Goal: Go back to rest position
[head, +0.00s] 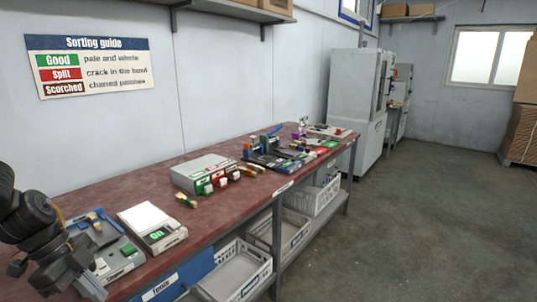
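My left gripper (88,284) is in the lower left corner of the head view, at the end of a dark arm. It is at the near left end of the red-topped workbench (135,192), in front of a grey device (122,256) with blue parts and partly covering it. I see nothing clearly held, but the finger gap is too small and too angled to read. My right arm and gripper are not in view.
A white-topped device (148,218) with a green display stands next to the grey one. Farther along are a grey box (203,169) with green and red blocks, and a cluster of tools and trays. White crates (240,274) sit under the bench. Floor (400,225) at right is clear.

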